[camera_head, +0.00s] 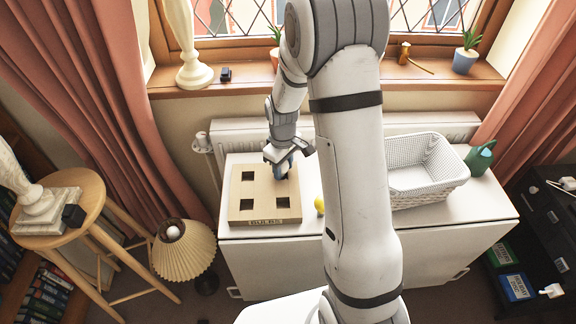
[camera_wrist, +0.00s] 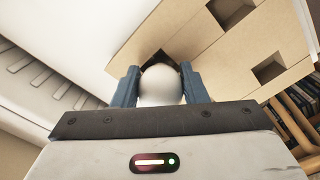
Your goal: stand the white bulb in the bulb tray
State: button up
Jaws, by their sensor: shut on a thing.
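The white bulb (camera_wrist: 160,86) shows in the wrist view as a smooth rounded end between the two blue fingers. My gripper (camera_head: 280,168) is shut on it; it also shows in the wrist view (camera_wrist: 160,88). The wooden bulb tray (camera_head: 264,190), marked BULBS, lies on the white cabinet top; it also fills the upper right of the wrist view (camera_wrist: 215,60). It has square holes. My gripper is over its back right part, and a dark hole shows just beyond the bulb. The bulb's lower end is hidden, so I cannot tell whether it is inside the hole.
A yellow object (camera_head: 319,205) lies right of the tray, beside my arm. A white basket (camera_head: 425,178) and a green watering can (camera_head: 480,158) stand farther right. A pleated lamp (camera_head: 184,252) and a wooden stool (camera_head: 85,190) stand left of the cabinet.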

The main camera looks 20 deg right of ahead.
jog(key=shift+f+b, duration=0.35)
jog(key=shift+f, duration=0.1)
jog(key=o, duration=1)
jog(key=shift+w, duration=0.1)
jog(key=shift+r+p, duration=2.4)
jog(key=shift+r, duration=1.2)
jog(key=shift+f, duration=0.1)
jog(key=s+r+m+t, duration=0.1)
jog(key=s+r+m, duration=0.1)
jog(key=s+r, duration=0.4)
jog(key=s+r+m, duration=0.3)
jog(key=s+r, duration=0.3)
jog(key=s, duration=0.2)
jog(key=s+d+r+m+t, duration=0.1)
jog(key=s+r+m, duration=0.1)
jog(key=s+r, duration=0.4)
jog(key=shift+s+r+m+t, duration=0.25)
jog(key=shift+s+m+t, duration=0.05)
jog(key=shift+s, duration=0.4)
